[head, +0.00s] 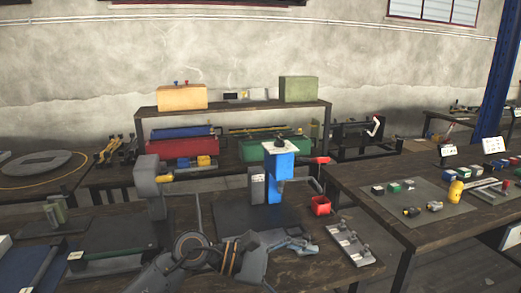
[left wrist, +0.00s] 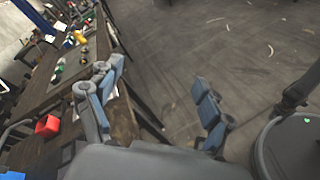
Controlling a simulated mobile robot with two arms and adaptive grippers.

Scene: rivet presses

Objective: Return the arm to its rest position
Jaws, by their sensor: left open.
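My left arm reaches in from the bottom of the head view, and its gripper (head: 296,243) is over the front part of the dark wooden bench (head: 300,272). In the left wrist view the blue-grey fingers of this gripper (left wrist: 155,108) are spread wide apart with nothing between them. Bench edge and bare floor show beyond the fingers. My right gripper is in neither view.
A blue rivet press (head: 279,178) and a grey press (head: 150,185) stand on the bench. A red bin (head: 320,206) and a light plate with small parts (head: 349,245) are right of the gripper. Another table (head: 440,236) stands at right. The floor (left wrist: 215,45) is clear.

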